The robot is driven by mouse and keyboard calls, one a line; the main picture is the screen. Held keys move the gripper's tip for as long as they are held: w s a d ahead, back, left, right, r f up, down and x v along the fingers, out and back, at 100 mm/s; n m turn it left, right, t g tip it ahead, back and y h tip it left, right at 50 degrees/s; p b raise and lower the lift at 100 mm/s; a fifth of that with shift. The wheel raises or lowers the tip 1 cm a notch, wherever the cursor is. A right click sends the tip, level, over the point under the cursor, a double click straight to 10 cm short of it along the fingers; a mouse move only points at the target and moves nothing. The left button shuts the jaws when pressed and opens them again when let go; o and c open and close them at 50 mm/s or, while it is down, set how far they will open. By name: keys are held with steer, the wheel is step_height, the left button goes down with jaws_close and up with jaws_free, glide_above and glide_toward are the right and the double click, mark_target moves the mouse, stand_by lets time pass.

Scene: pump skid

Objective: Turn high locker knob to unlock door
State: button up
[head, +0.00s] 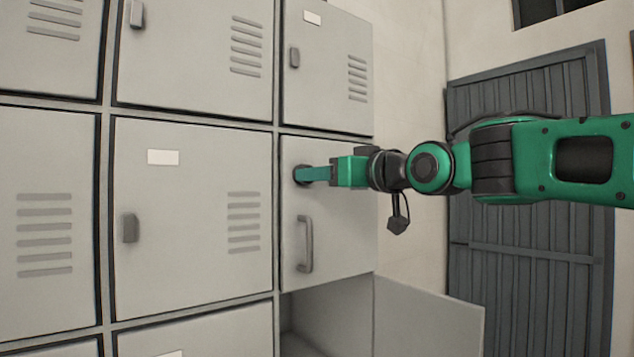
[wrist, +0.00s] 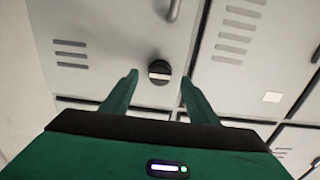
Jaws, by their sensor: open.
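The high locker door (head: 345,230) is light grey and looks shut, with a grey bar handle (head: 305,245) at its left side. A round dark knob (head: 298,175) sits above the handle, partly hidden by my gripper. In the wrist view the knob (wrist: 159,66) is black with a pale bar across it, lying nearly level in the picture. My gripper (head: 305,174) is open at the knob. In the wrist view its green fingertips (wrist: 158,77) show on either side of the knob, with gaps; I cannot tell whether they reach around it. The handle (wrist: 173,10) shows at the top.
Below, a locker door (head: 430,315) stands open to the right, showing an empty-looking compartment (head: 325,320). Other shut grey lockers (head: 190,250) with vents fill the left. A dark ribbed door (head: 530,270) stands at the right behind my arm.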

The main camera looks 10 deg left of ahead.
steer(key=shift+x, duration=2)
